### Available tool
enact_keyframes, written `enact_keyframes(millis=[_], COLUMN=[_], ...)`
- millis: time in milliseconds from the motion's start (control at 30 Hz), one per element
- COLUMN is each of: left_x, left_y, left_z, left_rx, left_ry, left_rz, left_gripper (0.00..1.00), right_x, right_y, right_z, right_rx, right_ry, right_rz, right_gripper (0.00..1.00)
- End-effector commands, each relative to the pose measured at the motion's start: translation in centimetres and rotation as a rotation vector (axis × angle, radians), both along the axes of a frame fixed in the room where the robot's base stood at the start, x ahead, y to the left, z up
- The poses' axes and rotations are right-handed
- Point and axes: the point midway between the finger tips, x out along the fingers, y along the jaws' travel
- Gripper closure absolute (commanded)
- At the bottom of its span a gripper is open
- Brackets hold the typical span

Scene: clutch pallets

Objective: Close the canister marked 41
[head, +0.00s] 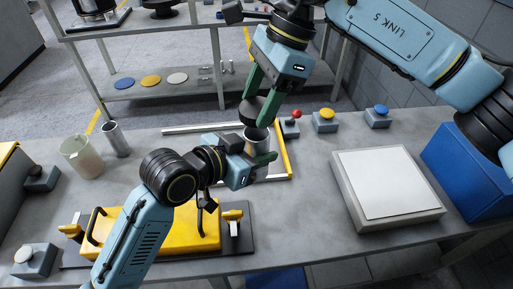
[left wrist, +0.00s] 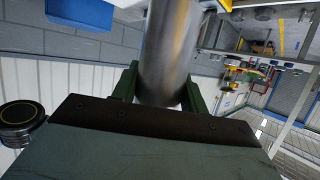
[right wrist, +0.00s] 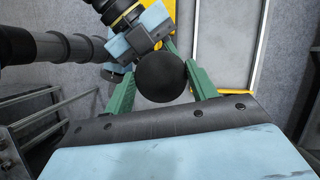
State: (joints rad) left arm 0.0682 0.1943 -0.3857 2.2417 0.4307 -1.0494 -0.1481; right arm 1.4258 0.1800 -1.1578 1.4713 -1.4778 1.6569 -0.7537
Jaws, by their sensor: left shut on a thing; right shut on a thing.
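A grey metal canister (head: 259,143) stands mid-table and is gripped by my left gripper (head: 262,162); it fills the space between the fingers in the left wrist view (left wrist: 168,50). No number is legible on it. My right gripper (head: 262,97) comes from above, shut on a dark round lid (head: 257,112). The lid is tilted at the canister's top in the head view; I cannot tell whether they touch. In the right wrist view the lid (right wrist: 161,77) is a black disc between green fingers and hides the canister's mouth.
Red (head: 290,127), yellow (head: 325,120) and blue (head: 377,116) button boxes stand behind. A white-topped pad (head: 385,183) and a blue bin (head: 466,170) are right. A pale beaker (head: 80,157) and another metal cylinder (head: 115,139) are left. A yellow case (head: 180,235) lies in front.

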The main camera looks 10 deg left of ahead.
Motion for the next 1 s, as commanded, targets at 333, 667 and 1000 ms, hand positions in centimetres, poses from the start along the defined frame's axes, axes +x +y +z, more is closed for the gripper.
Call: enact_keyframes(millis=[333,667,1000], left_x=[0.0,0.0,0.0], left_y=[0.0,0.0,0.0], left_z=[0.1,0.1,0.1], left_rx=[-0.002,-0.002,-0.002], left_ry=[-0.002,-0.002,-0.002], left_rz=[0.0,0.0,0.0], left_gripper=[0.97,0.97,0.97], right_x=[0.0,-0.1,-0.1], right_y=[0.0,0.1,0.1], right_z=[-2.3,-2.2,-2.2], right_rx=[0.0,0.011,0.01], right_ry=[0.0,0.005,0.006], right_rz=[0.0,0.0,0.0], right_gripper=[0.65,0.65,0.65])
